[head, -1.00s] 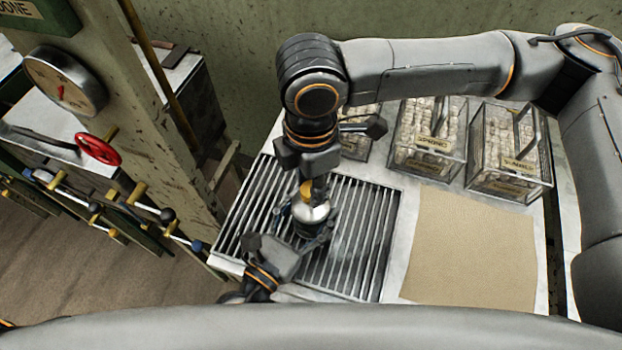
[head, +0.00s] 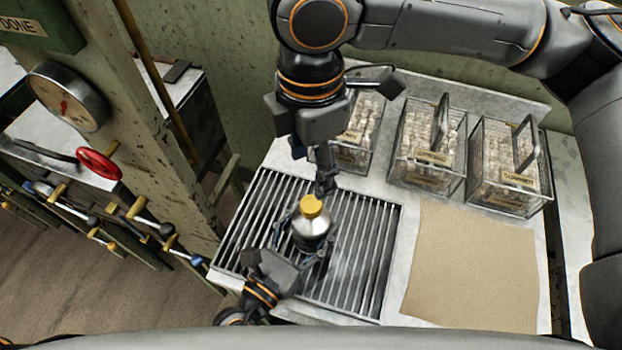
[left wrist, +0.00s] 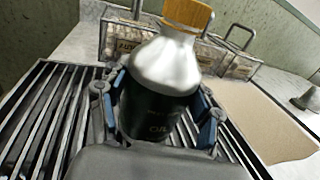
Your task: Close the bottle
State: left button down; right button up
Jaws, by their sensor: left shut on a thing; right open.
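The bottle (head: 311,230) has a silver shoulder and a dark body, and stands upright over the slatted metal grate. An orange-yellow cap (head: 311,206) sits on its neck; it also shows at the top of the left wrist view (left wrist: 188,12). I cannot tell how tightly it is seated. My left gripper (head: 303,250) is shut around the bottle's dark body; its blue-padded fingers flank the bottle (left wrist: 160,95) in the left wrist view. My right gripper (head: 312,170) is open and empty, above and behind the cap, apart from it.
Several wire-and-glass baskets (head: 428,150) with labels and handles stand at the back of the table. A tan cloth (head: 470,265) lies right of the grate (head: 365,265). A post with a gauge (head: 68,97), a red handwheel (head: 99,163) and levers stands at the left.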

notch_tip(320, 180, up, 2)
jog(key=shift+r, duration=0.2)
pick_arm(q)
jog(key=shift+c, duration=1.1)
grip_release()
jog(key=v, duration=1.2)
jog(key=shift+f, duration=0.1)
